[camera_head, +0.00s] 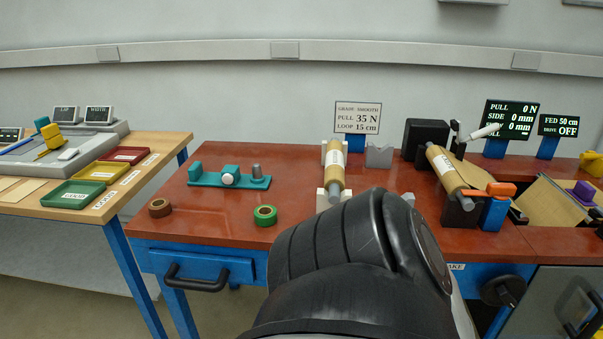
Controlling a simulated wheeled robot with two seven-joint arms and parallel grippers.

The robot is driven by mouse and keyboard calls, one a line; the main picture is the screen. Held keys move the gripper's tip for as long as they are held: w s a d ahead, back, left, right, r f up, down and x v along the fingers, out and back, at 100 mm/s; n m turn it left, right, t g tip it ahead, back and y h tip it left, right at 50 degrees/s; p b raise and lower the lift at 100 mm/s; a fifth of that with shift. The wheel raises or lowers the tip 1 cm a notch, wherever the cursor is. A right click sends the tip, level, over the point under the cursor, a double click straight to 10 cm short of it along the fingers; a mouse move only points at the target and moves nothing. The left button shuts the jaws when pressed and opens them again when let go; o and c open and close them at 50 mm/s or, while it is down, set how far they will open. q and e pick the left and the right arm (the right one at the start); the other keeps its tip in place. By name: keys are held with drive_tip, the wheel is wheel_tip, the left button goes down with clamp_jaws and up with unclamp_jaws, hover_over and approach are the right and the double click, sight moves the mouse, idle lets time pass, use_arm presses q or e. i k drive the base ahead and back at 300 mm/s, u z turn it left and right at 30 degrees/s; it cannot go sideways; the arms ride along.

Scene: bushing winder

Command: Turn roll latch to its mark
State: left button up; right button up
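A tan paper roll (447,170) lies tilted in a dark holder on the right of the red bench. At its near end are an orange bar (473,193) and an orange piece (501,189) on a blue block (495,213). One of these may be the roll latch; I cannot tell which. No mark for it can be made out. A large black link of my own arm (350,250) fills the lower middle and hides part of the bench. Neither gripper's fingers show.
Another roll (334,165) stands on white supports left of the latch area. A teal fixture (229,180), brown tape (160,208) and green tape (265,215) lie on the left. Displays (511,119) stand behind.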

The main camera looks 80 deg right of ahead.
sight(496, 190)
drive_tip(key=z, duration=3.3)
drive_tip(key=k, duration=1.15)
drive_tip(key=z, duration=0.75)
drive_tip(key=i, duration=1.25)
drive_tip(key=u, duration=0.05)
